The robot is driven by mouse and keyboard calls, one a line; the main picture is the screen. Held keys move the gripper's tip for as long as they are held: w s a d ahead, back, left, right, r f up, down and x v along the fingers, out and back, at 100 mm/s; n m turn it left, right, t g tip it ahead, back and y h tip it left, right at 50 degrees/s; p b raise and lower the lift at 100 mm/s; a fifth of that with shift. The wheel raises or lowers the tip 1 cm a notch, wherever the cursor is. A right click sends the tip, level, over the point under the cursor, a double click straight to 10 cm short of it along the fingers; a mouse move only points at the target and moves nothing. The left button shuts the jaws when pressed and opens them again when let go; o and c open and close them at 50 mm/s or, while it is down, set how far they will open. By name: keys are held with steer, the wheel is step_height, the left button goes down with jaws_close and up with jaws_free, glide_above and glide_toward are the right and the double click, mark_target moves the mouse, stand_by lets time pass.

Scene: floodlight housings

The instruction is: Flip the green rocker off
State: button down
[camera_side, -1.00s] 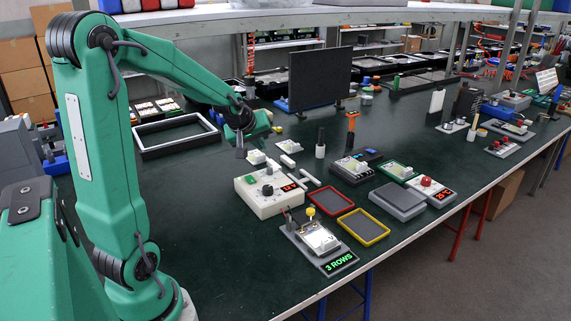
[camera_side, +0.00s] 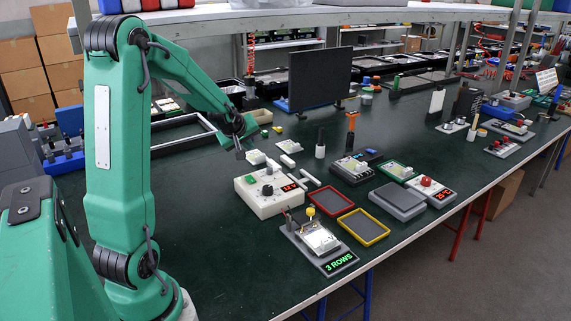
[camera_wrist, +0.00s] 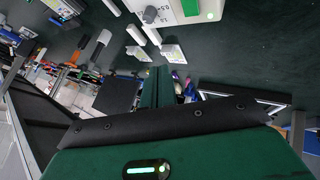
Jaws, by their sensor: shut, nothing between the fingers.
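The green rocker (camera_side: 251,179) sits on the left part of the top of a white control box (camera_side: 268,206), which also carries a black knob and a red display. In the wrist view the green rocker (camera_wrist: 190,7) shows at the top edge, partly cut off, beside a small lit green spot on the white box (camera_wrist: 168,14). Which way the rocker is tilted is too small to tell. My gripper (camera_side: 239,154) is shut and empty, in the air above and behind the box's left side, apart from it. Its shut fingers (camera_wrist: 158,84) show in the wrist view.
Small white switch blocks (camera_side: 256,157) lie near the box's back edge. A red-rimmed tray (camera_side: 330,203), a yellow-rimmed tray (camera_side: 364,227) and a device with a "3 ROWS" display (camera_side: 318,240) stand to the right and front. The dark table left of the box is bare.

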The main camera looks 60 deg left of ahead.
mark_target(248, 179)
steer(key=shift+f, duration=0.2)
steer(key=shift+a+f, duration=0.15)
steer(key=shift+f, duration=1.25)
steer(key=shift+a+f, duration=0.2)
steer(key=shift+f, duration=1.15)
steer(key=shift+a+f, duration=0.15)
steer(key=shift+f, duration=1.25)
steer(key=shift+s+a+f, duration=0.1)
steer(key=shift+a+f, duration=0.05)
steer(key=shift+f, duration=0.55)
steer(key=shift+r, duration=0.15)
steer(key=shift+r, duration=0.55)
steer(key=shift+r, duration=0.1)
steer(key=shift+d+r, duration=0.2)
steer(key=shift+r, duration=1)
steer(key=shift+d+r, duration=0.2)
steer(key=shift+r, duration=1)
steer(key=shift+r, duration=0.1)
